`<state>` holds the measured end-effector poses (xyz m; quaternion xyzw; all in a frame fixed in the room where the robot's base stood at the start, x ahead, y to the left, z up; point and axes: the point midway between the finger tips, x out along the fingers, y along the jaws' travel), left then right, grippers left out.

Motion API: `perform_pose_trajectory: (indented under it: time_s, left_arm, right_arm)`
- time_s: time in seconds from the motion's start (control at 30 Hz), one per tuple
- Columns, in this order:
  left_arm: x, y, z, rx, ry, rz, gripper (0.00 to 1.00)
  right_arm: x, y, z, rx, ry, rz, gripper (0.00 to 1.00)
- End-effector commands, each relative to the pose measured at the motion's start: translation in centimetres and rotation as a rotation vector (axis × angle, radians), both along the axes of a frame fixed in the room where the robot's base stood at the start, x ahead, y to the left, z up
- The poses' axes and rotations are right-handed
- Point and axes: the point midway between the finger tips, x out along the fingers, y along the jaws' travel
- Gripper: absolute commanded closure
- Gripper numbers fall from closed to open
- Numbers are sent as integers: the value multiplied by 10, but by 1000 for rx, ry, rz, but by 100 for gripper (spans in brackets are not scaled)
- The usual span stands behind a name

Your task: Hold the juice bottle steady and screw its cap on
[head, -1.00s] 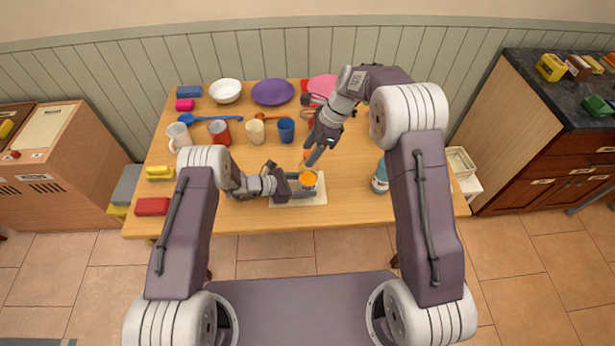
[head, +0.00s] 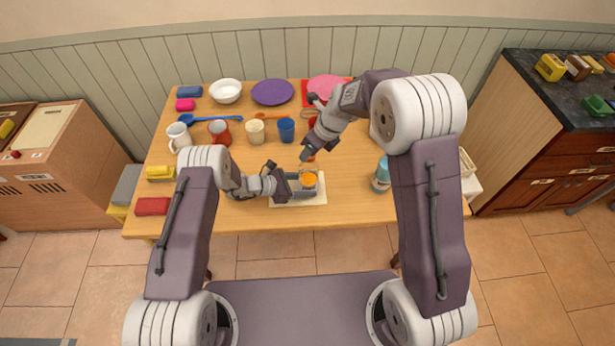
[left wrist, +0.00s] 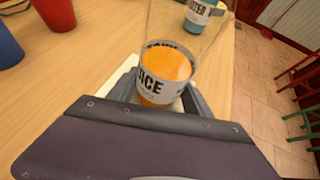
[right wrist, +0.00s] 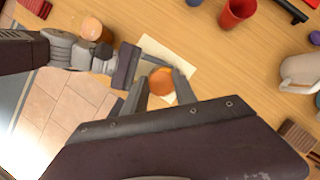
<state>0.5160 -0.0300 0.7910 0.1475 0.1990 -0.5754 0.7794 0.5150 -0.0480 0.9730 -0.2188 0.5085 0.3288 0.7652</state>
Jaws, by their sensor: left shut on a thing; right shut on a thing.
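The juice bottle (head: 309,181) stands upright on a pale mat (head: 318,196), clear-walled with orange juice inside. In the left wrist view the bottle (left wrist: 166,72) shows a white label; its top is out of frame. My left gripper (head: 306,187) is shut around the bottle's lower part from the left. My right gripper (head: 308,160) is above the bottle, shut on the orange cap (right wrist: 161,82), which shows as a disc between its fingertips. Whether the cap touches the bottle's neck cannot be told.
A blue-topped bottle (head: 381,178) stands to the right. A red block (head: 152,206) lies at the front left. The table strip between the mat and the blue-topped bottle is clear.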

Motion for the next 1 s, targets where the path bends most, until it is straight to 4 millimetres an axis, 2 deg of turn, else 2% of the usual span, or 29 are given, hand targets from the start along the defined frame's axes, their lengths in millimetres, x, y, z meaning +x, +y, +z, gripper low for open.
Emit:
perform_pose_trajectory:
  time_s: [0.2, 0.5, 0.77, 0.8, 0.83, 0.87, 1.0]
  left_arm:
    - [2, 2, 0, -1, 3, 10, 100]
    - [2, 2, 0, -1, 3, 10, 100]
    - [2, 2, 0, -2, 3, 9, 100]
    - [2, 2, 0, -2, 3, 9, 100]
    - [2, 2, 0, -2, 3, 9, 100]
    - [2, 2, 0, -2, 3, 9, 100]
    - [1, 1, 0, -1, 1, 5, 100]
  right_arm:
    - [-2, 0, -1, -3, 4, -66, 100]
    - [-1, -1, -1, -5, 3, -391, 100]
    - [0, -2, -1, -2, 2, -436, 100]
    - [0, -2, -1, -2, 2, -435, 64]
    - [0, -2, -1, -2, 2, -435, 56]
    - [0, -2, -1, -2, 2, -435, 51]
    - [0, -1, 0, -2, 1, -435, 51]
